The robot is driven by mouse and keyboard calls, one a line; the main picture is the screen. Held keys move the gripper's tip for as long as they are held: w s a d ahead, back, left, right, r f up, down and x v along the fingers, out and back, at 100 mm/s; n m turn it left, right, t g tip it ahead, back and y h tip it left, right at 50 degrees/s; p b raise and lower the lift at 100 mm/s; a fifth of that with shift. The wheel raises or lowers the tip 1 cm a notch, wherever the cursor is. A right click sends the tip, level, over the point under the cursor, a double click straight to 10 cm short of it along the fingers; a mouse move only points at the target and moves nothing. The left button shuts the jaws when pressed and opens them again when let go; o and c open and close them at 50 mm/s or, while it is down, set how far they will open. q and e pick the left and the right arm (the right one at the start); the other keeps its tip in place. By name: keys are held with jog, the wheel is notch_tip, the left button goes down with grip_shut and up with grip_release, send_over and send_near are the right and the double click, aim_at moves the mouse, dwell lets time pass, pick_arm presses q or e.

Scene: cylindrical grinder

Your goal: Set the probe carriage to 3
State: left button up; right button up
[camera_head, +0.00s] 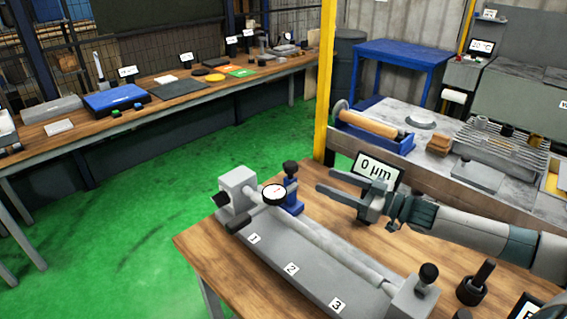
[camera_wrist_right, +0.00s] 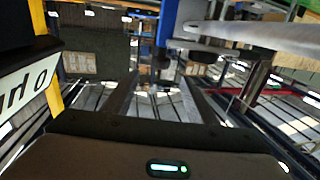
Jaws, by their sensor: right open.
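The probe carriage (camera_head: 292,202) is a blue block with a black knob on top, carrying a round white dial gauge (camera_head: 274,194). It stands behind the grey bench base (camera_head: 314,278), near the label 1 (camera_head: 254,239) end. Label 2 (camera_head: 291,269) and label 3 (camera_head: 337,305) follow along the base toward the lower right. My right gripper (camera_head: 325,180) is open and empty, to the right of the carriage and apart from it. In the right wrist view, a blue upright part (camera_wrist_right: 168,32) shows beyond the open fingers (camera_wrist_right: 158,98). My left gripper is out of view.
A grey shaft (camera_head: 335,245) lies between the headstock (camera_head: 237,188) and the tailstock (camera_head: 410,298). A display reading 0 µm (camera_head: 377,168) stands behind my right gripper. A black-knobbed post (camera_head: 475,283) stands at the right. Wooden tabletop is bare between the base and the right arm.

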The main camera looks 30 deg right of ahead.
jog(key=shift+w+a, duration=0.15)
jog(key=shift+a, duration=0.1)
jog(key=shift+w, duration=0.1)
jog(key=p+x, duration=0.5)
jog(key=x, duration=1.2)
grip_shut()
dwell(0.3)
